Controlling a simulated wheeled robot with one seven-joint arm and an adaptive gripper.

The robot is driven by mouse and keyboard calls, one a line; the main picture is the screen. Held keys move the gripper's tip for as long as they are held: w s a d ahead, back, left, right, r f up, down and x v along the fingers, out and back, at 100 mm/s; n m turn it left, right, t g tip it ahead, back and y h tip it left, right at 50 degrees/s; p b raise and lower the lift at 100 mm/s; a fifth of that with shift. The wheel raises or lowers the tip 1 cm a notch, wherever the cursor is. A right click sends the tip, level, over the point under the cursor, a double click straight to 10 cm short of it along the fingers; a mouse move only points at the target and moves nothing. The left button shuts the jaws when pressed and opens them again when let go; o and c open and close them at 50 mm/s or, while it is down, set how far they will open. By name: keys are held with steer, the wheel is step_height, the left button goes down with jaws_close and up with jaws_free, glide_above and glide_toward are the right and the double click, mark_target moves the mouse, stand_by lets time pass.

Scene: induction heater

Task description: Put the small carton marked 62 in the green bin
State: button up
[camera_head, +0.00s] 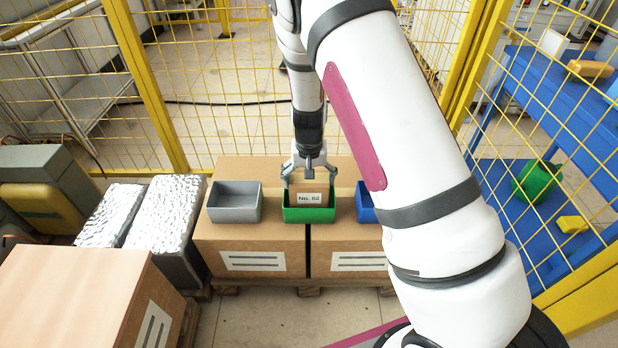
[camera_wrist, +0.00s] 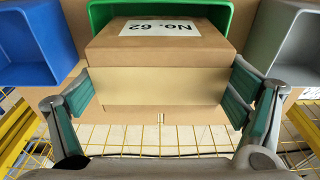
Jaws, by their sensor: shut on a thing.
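The small carton marked No. 62 (camera_head: 309,197) is brown with a white label and is between the fingers of my gripper (camera_head: 309,180). In the wrist view the carton (camera_wrist: 160,60) sits between both green-padded fingers of my gripper (camera_wrist: 168,98). The green bin (camera_head: 308,214) stands on the large boxes, and the carton is over it or partly inside it; I cannot tell how deep. In the wrist view the green bin (camera_wrist: 222,14) shows behind the carton, its inside mostly hidden.
A grey bin (camera_head: 234,203) stands left of the green bin and a blue bin (camera_head: 366,205) right of it, partly behind my arm. All stand on large brown boxes (camera_head: 250,240). Yellow mesh fencing (camera_head: 225,110) rises behind. Another large box (camera_head: 75,295) is at front left.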

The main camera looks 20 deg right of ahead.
steer(key=shift+f, duration=0.1)
steer(key=o, duration=1.2)
step_height(320, 180, up, 12)
steer(key=s, duration=0.1)
steer(key=shift+s+a, duration=0.15)
steer(key=shift+a, duration=0.05)
